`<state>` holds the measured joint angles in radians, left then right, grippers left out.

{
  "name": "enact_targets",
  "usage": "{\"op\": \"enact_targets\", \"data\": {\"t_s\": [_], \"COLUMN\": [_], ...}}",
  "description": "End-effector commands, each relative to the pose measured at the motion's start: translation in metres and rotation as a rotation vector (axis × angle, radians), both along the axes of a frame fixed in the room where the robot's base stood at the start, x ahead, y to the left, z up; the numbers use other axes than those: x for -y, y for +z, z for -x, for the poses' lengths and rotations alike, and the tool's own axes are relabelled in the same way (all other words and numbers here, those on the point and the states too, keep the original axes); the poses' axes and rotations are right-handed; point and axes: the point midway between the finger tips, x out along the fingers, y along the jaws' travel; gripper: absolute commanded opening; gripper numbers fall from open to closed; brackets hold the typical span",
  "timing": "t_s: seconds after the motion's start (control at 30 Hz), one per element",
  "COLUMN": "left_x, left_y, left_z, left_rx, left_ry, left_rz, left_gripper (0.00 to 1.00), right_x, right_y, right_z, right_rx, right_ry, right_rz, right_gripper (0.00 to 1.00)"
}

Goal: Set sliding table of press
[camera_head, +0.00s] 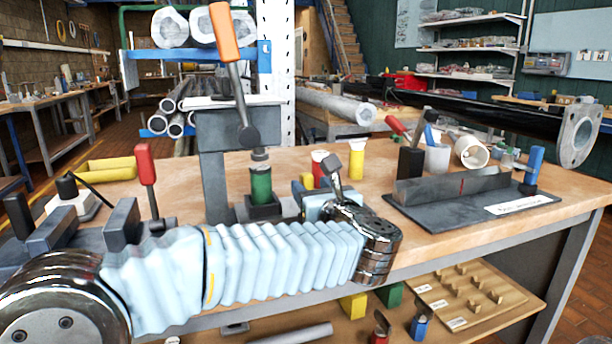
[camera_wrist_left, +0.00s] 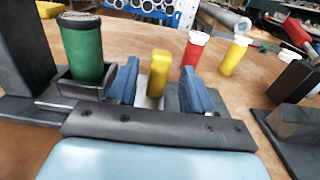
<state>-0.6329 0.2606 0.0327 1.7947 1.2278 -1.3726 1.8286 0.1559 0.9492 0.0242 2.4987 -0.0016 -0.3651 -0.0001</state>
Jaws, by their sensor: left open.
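The press (camera_head: 240,130) is a dark grey frame with an orange-handled lever (camera_head: 226,40). Under its head, a green cylinder (camera_head: 261,184) stands upright in a dark square holder (camera_head: 263,207), which looks like the sliding table; the cylinder (camera_wrist_left: 82,48) and holder (camera_wrist_left: 75,88) also show in the left wrist view. A yellow upright block (camera_wrist_left: 158,75), apparently the table's handle, stands right of the holder. My left gripper (camera_head: 314,194) is open, its blue fingers on either side of the yellow block, with gaps visible. Whether the block joins the holder is hidden. My right gripper is not in view.
A red pot (camera_head: 319,168) and a yellow pot (camera_head: 356,160) with white lids stand behind my left gripper. A dark plate fixture (camera_head: 470,198) and a white cup (camera_head: 438,158) are to the right. A red-handled lever (camera_head: 146,165) stands left. The bench front-right is clear.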

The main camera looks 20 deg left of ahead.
Motion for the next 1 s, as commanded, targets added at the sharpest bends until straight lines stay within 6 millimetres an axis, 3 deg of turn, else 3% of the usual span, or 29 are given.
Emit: {"op": "enact_targets", "data": {"t_s": [0.23,0.6,0.9,1.0], "left_x": [-0.019,-0.022,-0.022,-0.022], "left_y": [0.001,0.000,0.000,0.000], "left_z": [-0.028,-0.033,-0.032,-0.032], "left_rx": [-0.001,-0.001,-0.001,-0.001], "left_ry": [0.000,-0.001,-0.001,-0.001], "left_rz": [-0.002,-0.001,-0.001,-0.001], "left_gripper": [0.51,0.50,0.04,0.00], "right_x": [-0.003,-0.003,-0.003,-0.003], "right_y": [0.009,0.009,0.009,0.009], "right_z": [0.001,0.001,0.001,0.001], "right_rx": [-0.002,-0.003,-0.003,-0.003], "right_ry": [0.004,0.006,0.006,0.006], "right_rz": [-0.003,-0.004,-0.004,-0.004], "right_gripper": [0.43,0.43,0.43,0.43]}}
